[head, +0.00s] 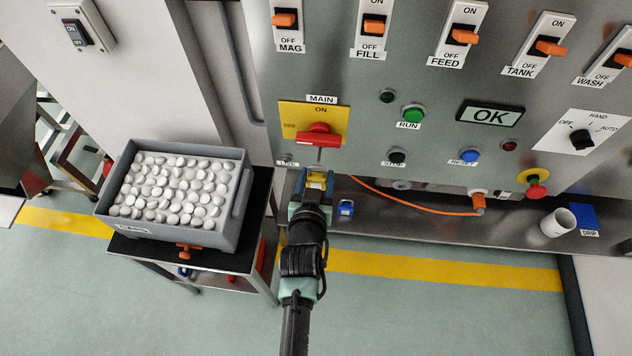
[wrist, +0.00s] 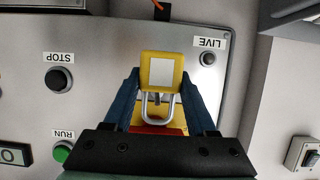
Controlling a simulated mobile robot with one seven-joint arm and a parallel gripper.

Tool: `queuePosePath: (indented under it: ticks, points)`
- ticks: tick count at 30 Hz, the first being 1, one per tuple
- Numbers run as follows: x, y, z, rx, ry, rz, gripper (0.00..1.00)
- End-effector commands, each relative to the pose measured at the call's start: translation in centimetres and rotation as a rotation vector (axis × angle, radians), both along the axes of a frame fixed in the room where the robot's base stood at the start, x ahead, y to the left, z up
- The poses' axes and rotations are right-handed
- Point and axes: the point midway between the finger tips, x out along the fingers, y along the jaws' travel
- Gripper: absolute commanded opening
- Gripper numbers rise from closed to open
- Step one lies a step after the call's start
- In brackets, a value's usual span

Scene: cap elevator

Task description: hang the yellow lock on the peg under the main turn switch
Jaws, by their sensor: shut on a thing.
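The yellow lock (wrist: 160,68), with a pale label and a silver shackle, is held between the two blue fingers of my gripper (wrist: 162,92) in the wrist view. In the head view the lock (head: 317,177) is just below the main turn switch (head: 318,137), which has a red handle on a yellow plate. My gripper (head: 313,190) is shut on the lock's body there. The shackle points toward the switch. A small grey part shows within the shackle's outline in the wrist view; I cannot tell whether the shackle is around the peg or only in front of it.
A blue lock (head: 346,209) is close to the right of my gripper. An orange cable (head: 410,205) runs right along the panel's lower edge. A grey bin (head: 240,205) of white caps stands on a cart at left. The stop button (head: 397,157) is right of the switch.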

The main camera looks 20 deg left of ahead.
Motion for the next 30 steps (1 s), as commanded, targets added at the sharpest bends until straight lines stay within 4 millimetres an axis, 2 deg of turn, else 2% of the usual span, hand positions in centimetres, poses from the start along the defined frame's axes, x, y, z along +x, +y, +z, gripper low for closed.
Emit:
queuePosePath:
  ticks: [30]
  points:
    - [0.68, 0.13, 0.0, 0.0, 0.0, -0.001, 0.0]
